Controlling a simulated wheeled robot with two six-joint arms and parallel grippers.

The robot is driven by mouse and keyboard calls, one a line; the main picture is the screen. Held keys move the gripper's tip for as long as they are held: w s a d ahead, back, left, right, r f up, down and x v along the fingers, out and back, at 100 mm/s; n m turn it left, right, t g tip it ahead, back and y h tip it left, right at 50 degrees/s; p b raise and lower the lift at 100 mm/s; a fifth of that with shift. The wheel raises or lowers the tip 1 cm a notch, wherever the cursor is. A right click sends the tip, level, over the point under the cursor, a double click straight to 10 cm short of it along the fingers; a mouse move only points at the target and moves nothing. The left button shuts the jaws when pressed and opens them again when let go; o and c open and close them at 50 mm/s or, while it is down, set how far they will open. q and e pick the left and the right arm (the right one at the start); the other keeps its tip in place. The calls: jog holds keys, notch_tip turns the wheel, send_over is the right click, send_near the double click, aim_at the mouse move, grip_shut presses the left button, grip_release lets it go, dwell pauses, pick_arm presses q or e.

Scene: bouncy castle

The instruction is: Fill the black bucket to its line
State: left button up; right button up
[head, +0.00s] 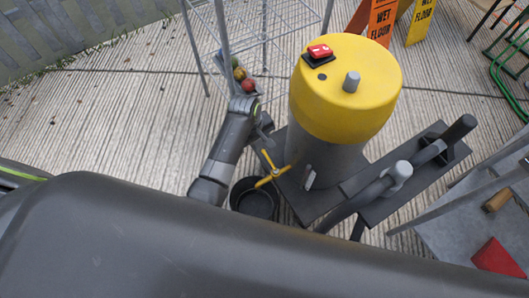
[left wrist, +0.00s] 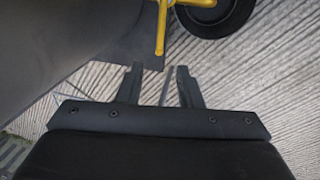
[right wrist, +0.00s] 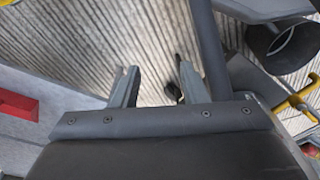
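The black bucket (head: 255,203) stands on the deck left of the yellow-topped grey tank (head: 345,90). The yellow tap handle (head: 268,179) is at the bucket's upper edge and shows in the left wrist view (left wrist: 161,30). My left gripper (head: 262,125) is left of the tank; in its wrist view (left wrist: 160,75) it is open, empty and apart from the handle. My right gripper (right wrist: 155,78) is open and empty.
A red switch (head: 319,51) sits on the tank. A wire rack (head: 265,35) with small coloured balls stands behind. Orange and yellow wet-floor signs (head: 383,20) stand at the back. A grey surface with a red block (head: 498,258) is at right. The deck at left is clear.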

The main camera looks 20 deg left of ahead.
aim_at(265, 154)
pick_arm(q)
jog(key=f+b, duration=0.1)
jog(key=f, duration=0.1)
jog(key=f+b, duration=0.1)
jog(key=f, duration=0.2)
jog(key=w+d+f+b, duration=0.1)
jog(key=f, duration=0.2)
jog(key=shift+f, duration=0.25)
jog(key=shift+w+d+f+b, duration=0.2)
jog(key=shift+f+b, duration=0.2)
jog(key=shift+f, duration=0.25)
pick_arm(e)
jog(key=shift+w+a+r+t+y, duration=0.15)
jog(key=shift+w+a+r+t, duration=0.2)
jog(key=shift+r, duration=0.35)
jog(key=shift+w+a+r+t+y, duration=0.15)
jog(key=shift+w+r+t, duration=0.3)
jog(key=shift+r, duration=0.25)
jog(key=shift+w+a+r+t+y, duration=0.1)
jog(key=shift+w+a+r+t, duration=0.25)
jog(key=shift+r, duration=0.35)
jog(key=shift+d, duration=0.1)
pick_arm(q)
grip_shut()
